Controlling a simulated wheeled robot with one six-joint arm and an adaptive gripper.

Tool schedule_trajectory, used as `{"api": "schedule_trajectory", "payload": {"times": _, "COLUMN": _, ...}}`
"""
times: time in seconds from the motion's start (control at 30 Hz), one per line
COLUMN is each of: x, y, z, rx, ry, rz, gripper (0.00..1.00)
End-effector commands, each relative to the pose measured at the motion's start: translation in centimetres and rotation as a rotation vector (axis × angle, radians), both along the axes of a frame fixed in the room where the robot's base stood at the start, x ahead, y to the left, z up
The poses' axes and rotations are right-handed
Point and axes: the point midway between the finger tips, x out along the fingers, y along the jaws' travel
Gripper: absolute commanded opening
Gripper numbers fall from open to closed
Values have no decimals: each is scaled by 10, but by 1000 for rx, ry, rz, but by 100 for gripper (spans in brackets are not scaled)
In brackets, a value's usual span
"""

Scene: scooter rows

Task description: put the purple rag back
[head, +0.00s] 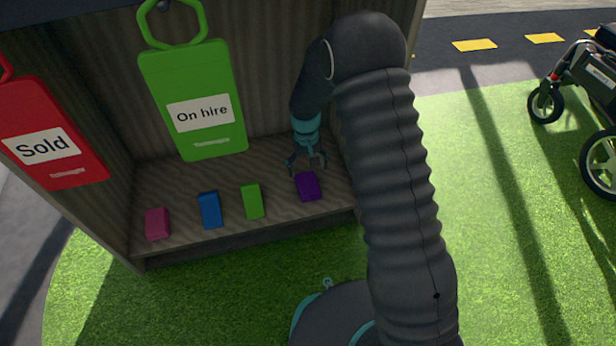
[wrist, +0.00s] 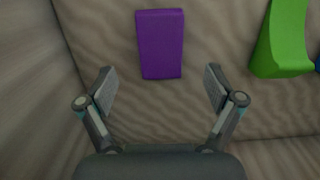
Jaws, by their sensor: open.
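The purple rag (head: 308,186) is a small block-like bundle. It lies on the wooden shelf floor (head: 270,172) near its right end, to the right of a green one. My gripper (head: 306,162) is open and empty, just behind the purple rag in the head view. In the wrist view the purple rag (wrist: 161,44) lies ahead of my open fingertips (wrist: 160,88), roughly centred between them and apart from both.
A green rag (head: 252,201), a blue rag (head: 210,210) and a pink rag (head: 157,224) lie left of it. A green "On hire" tag (head: 195,135) and a red "Sold" tag (head: 60,170) hang above. A wheeled scooter (head: 590,85) stands at the right.

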Motion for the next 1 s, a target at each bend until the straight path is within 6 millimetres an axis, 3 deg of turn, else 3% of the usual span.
{"api": "schedule_trajectory", "payload": {"times": 0.1, "x": 3, "y": 1, "z": 24, "rx": 1, "ry": -3, "rz": 0, "gripper": 92}}
{"api": "schedule_trajectory", "payload": {"times": 0.33, "x": 6, "y": 1, "z": 48, "rx": 0, "ry": 0, "rz": 0, "gripper": 92}}
{"api": "schedule_trajectory", "payload": {"times": 1.0, "x": 6, "y": 2, "z": 52, "rx": 0, "ry": 1, "rz": 0, "gripper": 92}}
